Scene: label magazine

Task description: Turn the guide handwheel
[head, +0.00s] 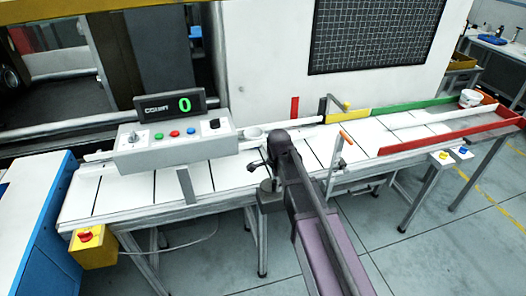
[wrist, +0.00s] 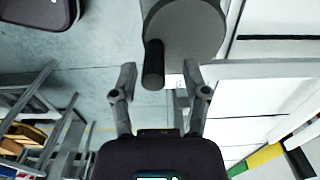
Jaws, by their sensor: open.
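The guide handwheel (wrist: 190,32) shows at the top of the wrist view as a grey disc with a dark cylindrical handle (wrist: 153,64) near its lower left edge. My gripper (wrist: 158,68) is open, one finger on each side of the handle. The handle lies between the fingertips, closer to the left one, with a visible gap on the right. I cannot tell whether the left fingertip touches it. In the head view my arm reaches over the conveyor's front edge, and I cannot make out the handwheel clearly there.
A white conveyor table (head: 82,193) runs across the head view. An orange-tipped lever (head: 338,150) is to the right. A yellow box with a red button (head: 92,247) hangs front left.

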